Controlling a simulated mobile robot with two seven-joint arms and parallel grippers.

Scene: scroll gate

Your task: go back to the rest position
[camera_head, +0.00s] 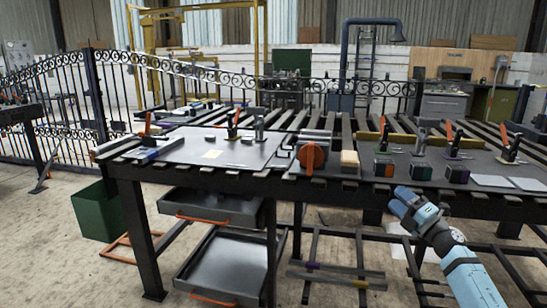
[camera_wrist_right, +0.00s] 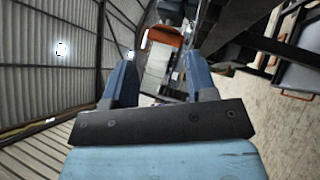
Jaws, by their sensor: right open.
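My right arm comes in from the lower right of the head view. Its light blue gripper (camera_head: 402,202) is in front of the workbench's front edge, apart from the things on top. In the right wrist view the gripper (camera_wrist_right: 160,75) shows two blue fingers spread apart, with nothing between them. The long dark workbench (camera_head: 230,178) runs across the head view. My left gripper is not in view.
Grey drawers (camera_head: 215,207) hang below. A green bin (camera_head: 95,212) stands at left. Bare floor lies in front.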

